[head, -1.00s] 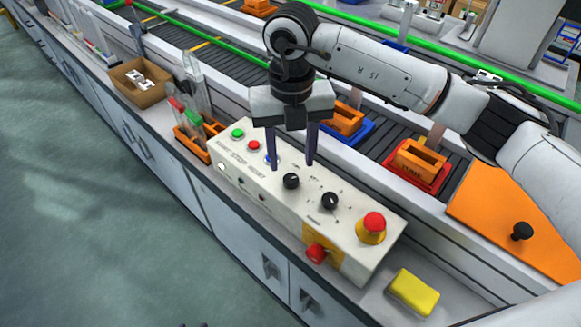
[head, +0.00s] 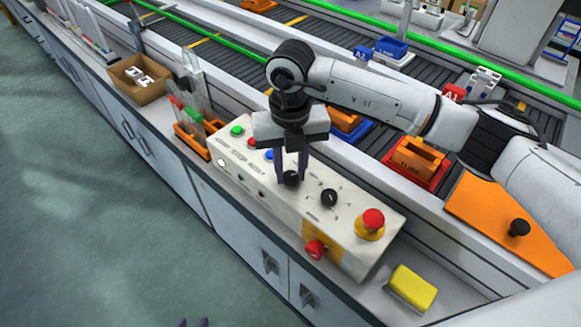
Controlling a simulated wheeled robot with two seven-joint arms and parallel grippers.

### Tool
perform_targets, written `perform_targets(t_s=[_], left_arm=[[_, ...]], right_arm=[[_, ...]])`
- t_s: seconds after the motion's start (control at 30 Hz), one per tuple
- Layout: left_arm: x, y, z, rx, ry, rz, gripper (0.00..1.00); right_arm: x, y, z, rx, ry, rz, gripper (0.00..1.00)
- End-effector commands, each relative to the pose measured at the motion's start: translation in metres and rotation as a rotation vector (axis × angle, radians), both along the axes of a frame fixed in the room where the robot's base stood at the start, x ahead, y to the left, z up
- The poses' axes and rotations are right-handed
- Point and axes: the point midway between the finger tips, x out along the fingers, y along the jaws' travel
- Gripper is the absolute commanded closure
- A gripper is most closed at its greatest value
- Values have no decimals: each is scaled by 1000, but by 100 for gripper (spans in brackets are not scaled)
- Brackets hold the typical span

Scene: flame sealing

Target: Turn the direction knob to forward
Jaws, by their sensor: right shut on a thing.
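The white control box (head: 318,222) stands on the bench, with two black knobs on its top. My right gripper (head: 291,180) points down at the box and is shut on the left black knob (head: 291,178), which is partly hidden between its fingers. The other black knob (head: 329,198) is free, to the right. The markings around the knobs are too small to read, so I cannot tell which is the direction knob or where it points. Only the dark tips of my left gripper (head: 194,323) show at the bottom edge; whether they are open is unclear.
Green, red and blue buttons line the box's left end; a red mushroom button (head: 372,219) is at its right. A red knob (head: 314,250) sits on the front side. A yellow sponge (head: 412,288) and orange plate (head: 515,220) lie right. A conveyor (head: 385,150) runs behind.

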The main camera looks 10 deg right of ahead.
Motion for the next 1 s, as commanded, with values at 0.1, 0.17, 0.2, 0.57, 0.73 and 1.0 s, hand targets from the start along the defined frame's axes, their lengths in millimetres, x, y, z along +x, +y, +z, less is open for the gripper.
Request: perform_targets(t_s=[0.1, 0.17, 0.2, 0.57, 0.73, 1.0], left_arm=[[1, 0, 0, 0, -2, 0, 69], [1, 0, -1, 0, -3, 0, 69], [2, 0, -2, 0, -3, 0, 69], [3, 0, -25, 0, -5, 0, 69], [2, 0, -40, 1, -4, 0, 69], [5, -4, -54, 3, -8, -12, 69]], right_arm=[[0, 0, 0, 0, -1, 6, 96], [0, 0, 0, 0, -1, 15, 96], [0, 0, 0, 0, -1, 24, 96], [1, 0, -2, -1, -3, 235, 96], [1, 0, -2, -1, -4, 394, 96], [1, 0, -2, -1, -5, 647, 96]])
